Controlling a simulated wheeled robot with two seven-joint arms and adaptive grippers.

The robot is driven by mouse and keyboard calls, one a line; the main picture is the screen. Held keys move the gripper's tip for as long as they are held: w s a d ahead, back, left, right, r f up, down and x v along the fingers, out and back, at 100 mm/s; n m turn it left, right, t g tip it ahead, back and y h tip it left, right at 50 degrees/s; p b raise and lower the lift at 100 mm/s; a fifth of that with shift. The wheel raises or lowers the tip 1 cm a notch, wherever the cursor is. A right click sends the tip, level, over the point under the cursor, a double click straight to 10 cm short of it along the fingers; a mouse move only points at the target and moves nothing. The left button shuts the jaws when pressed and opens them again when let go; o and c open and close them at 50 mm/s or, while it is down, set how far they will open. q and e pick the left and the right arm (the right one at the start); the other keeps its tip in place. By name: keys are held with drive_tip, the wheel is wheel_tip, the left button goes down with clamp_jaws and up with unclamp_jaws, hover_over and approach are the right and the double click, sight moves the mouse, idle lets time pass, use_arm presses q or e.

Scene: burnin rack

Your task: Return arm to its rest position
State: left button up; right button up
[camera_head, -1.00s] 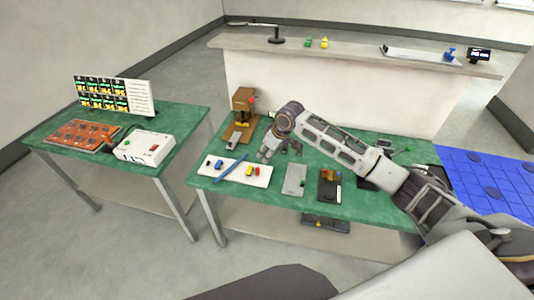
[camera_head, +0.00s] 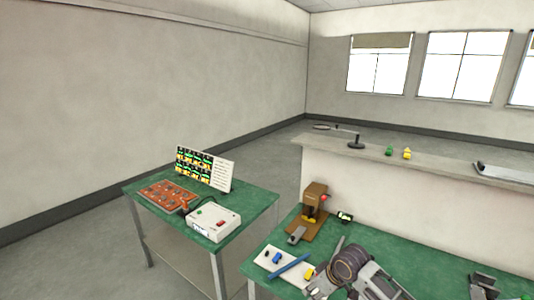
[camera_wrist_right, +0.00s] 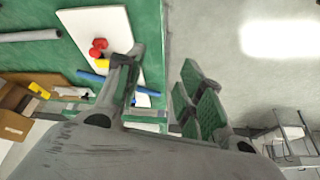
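My right arm comes in at the bottom right of the head view, over the green table (camera_head: 430,243). Its gripper (camera_head: 322,287) is low at the frame's bottom edge, beside a white board (camera_head: 262,261). In the right wrist view my right gripper (camera_wrist_right: 160,90) has its two fingers spread apart with nothing between them. The white board also shows in that view (camera_wrist_right: 92,22), beyond the left finger, with red, yellow and blue small parts near it. My left gripper is not in view.
A brown press-like fixture (camera_head: 313,205) stands on the green table. A second table (camera_head: 258,197) to the left holds an orange board (camera_head: 165,196), a white control box (camera_head: 212,222) and a display panel (camera_head: 205,168). A shelf-topped low wall (camera_head: 440,170) runs behind.

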drive_tip(key=s+a+f+m, duration=0.1)
drive_tip(key=s+a+f, duration=0.15)
drive_tip(key=s, duration=0.85)
drive_tip(key=s+d+m+h, duration=0.35)
drive_tip(key=s+d, duration=0.55)
drive_tip(key=s, duration=0.4)
drive_tip(key=s+f+g, duration=0.1)
drive_tip(key=s+f, duration=0.2)
drive_tip(key=f, duration=3)
drive_tip(key=s+d+f, duration=0.2)
drive_tip(key=s+f, duration=0.7)
drive_tip(key=s, duration=0.2)
drive_tip(key=s+d+f+g, duration=0.1)
drive_tip(key=s+d+f, duration=0.1)
drive_tip(key=s+f, duration=0.8)
drive_tip(key=shift+s+f+g, duration=0.3)
drive_tip(key=shift+s, duration=0.2)
drive_tip(key=shift+m+y, duration=0.25)
